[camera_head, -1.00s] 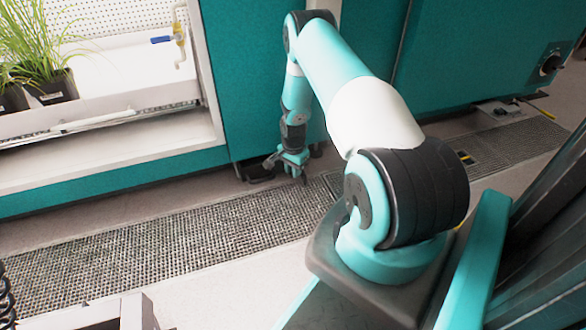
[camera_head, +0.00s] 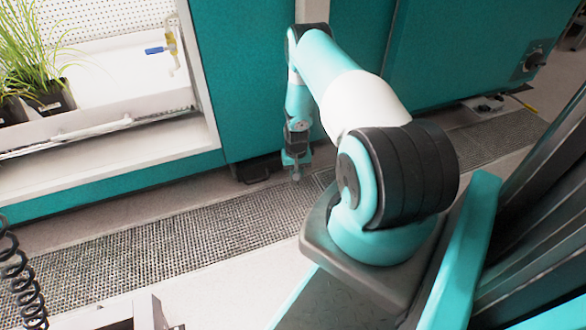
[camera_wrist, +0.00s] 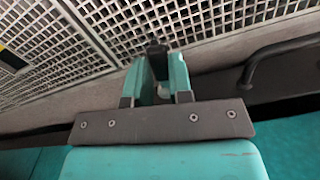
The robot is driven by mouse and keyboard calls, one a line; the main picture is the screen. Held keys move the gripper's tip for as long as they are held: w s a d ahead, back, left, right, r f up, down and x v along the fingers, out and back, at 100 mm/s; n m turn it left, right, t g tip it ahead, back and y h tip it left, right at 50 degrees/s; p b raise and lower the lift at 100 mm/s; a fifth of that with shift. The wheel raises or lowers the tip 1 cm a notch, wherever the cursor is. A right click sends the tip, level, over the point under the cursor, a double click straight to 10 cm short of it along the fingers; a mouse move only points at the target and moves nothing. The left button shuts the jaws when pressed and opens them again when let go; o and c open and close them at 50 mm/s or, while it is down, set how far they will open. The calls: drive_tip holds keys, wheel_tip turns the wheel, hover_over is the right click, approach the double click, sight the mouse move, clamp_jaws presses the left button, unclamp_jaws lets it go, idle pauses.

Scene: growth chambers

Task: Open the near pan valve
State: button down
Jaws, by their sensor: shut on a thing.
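My gripper (camera_head: 295,173) hangs low over the floor at the foot of the teal cabinet, beside the grating. In the wrist view its two teal fingers (camera_wrist: 158,72) are closed around a small dark-tipped piece (camera_wrist: 157,50). I cannot tell whether this piece is the pan valve's handle; the fingers hide most of it. A yellowish valve with a blue lever (camera_head: 155,50) is on the wall inside the open chamber at upper left, far from my gripper. Its lever points left, roughly level.
A floor grating (camera_head: 150,255) runs along the cabinets and fills the upper wrist view. A dark bent bar (camera_wrist: 250,72) lies right of my fingers. Potted grass (camera_head: 50,98) stands in the chamber. A black coiled cord (camera_head: 20,275) hangs at lower left.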

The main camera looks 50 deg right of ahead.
drive_tip(key=shift+s+d+n+p, duration=0.2)
drive_tip(key=shift+d+n+p, duration=0.15)
drive_tip(key=shift+n, duration=0.75)
drive_tip(key=c, duration=1)
unclamp_jaws()
wheel_tip(320, 180, up, 17)
drive_tip(key=p, duration=0.8)
drive_tip(key=shift+r+p, duration=0.2)
drive_tip(key=shift+p, duration=0.2)
